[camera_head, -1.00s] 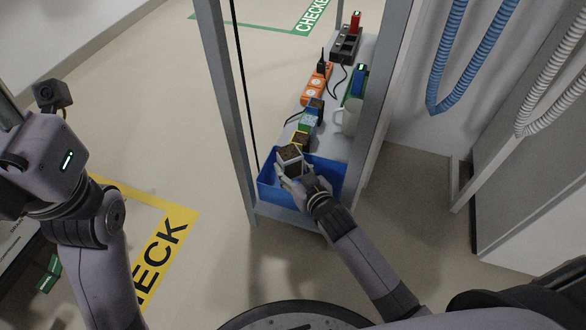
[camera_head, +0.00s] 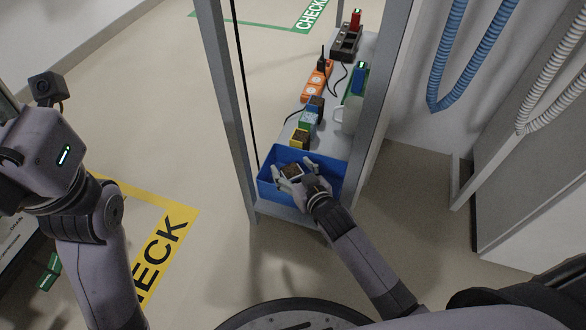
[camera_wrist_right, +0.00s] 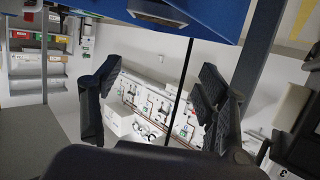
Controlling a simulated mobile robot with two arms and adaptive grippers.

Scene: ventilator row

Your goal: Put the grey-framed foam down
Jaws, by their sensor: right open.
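The grey-framed foam (camera_head: 291,172) is a small block with a dark brown face and a pale grey frame. In the head view it is inside the blue bin (camera_head: 328,200) at the near end of the shelf. My right gripper (camera_head: 297,172) reaches into the bin with its fingers open on either side of the foam. I cannot tell whether a finger still touches it. In the right wrist view the fingers (camera_wrist_right: 152,100) stand wide apart, with part of the blue bin above them. My left arm is at the left; its gripper is not in view.
Behind the bin on the shelf are a yellow-framed block (camera_head: 300,138), a green one (camera_head: 308,121) and a blue one (camera_head: 316,104). A pale mug (camera_head: 346,119) and an orange power strip (camera_head: 317,80) stand farther back. Grey rack posts (camera_head: 228,110) flank the shelf.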

